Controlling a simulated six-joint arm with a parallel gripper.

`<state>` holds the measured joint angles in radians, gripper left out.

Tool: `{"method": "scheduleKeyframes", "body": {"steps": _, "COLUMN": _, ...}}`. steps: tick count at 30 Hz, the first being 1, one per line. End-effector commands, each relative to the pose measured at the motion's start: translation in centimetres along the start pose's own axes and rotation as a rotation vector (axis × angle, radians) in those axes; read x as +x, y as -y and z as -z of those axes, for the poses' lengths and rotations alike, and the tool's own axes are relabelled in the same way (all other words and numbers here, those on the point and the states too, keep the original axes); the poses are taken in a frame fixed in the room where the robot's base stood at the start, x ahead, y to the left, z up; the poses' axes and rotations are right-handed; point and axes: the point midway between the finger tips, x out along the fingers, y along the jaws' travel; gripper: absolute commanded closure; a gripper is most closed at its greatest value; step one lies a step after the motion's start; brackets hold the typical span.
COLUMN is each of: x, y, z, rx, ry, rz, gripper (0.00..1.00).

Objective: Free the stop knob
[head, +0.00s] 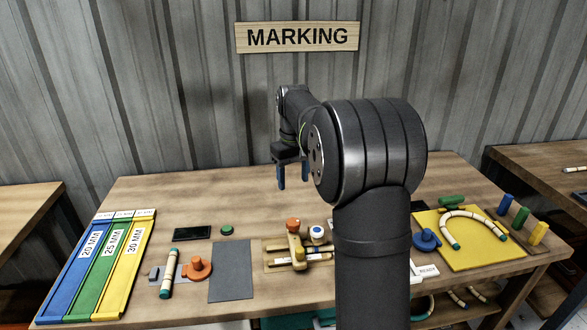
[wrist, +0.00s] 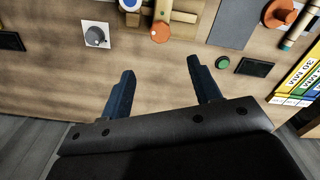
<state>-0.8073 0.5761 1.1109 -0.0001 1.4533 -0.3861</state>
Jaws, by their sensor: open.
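Several knobs show, and I cannot tell by label which is the stop knob. An orange knob (head: 293,224) tops the wooden fixture (head: 272,243) at the middle of the bench; the wrist view shows it too (wrist: 160,32). A blue knob (head: 426,240) is at the yellow board. A grey knob (wrist: 95,37) on a white plate shows in the wrist view; my arm hides it in the head view. My gripper (head: 293,178) is open and empty, above the rear of the bench, apart from all knobs; its fingers (wrist: 160,68) are spread.
Blue, green and yellow trays (head: 104,262) lie at the left. A black device (head: 192,232), a green button (head: 227,230) and a grey pad (head: 231,271) lie between. A bent rattan piece (head: 470,214) rests on the yellow board (head: 486,256). The bench's rear is clear.

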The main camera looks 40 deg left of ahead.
Motion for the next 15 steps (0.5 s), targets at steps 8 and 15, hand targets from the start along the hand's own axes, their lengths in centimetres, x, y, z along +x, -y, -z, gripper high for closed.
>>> {"method": "scheduleKeyframes", "body": {"steps": 8, "x": -2.5, "y": 0.0, "z": 0.0, "rx": 0.0, "ry": 0.0, "rz": 0.0, "gripper": 0.43}}
{"method": "scheduleKeyframes", "body": {"steps": 15, "x": -2.5, "y": 0.0, "z": 0.0, "rx": 0.0, "ry": 0.001, "rz": 0.0, "gripper": 0.43}}
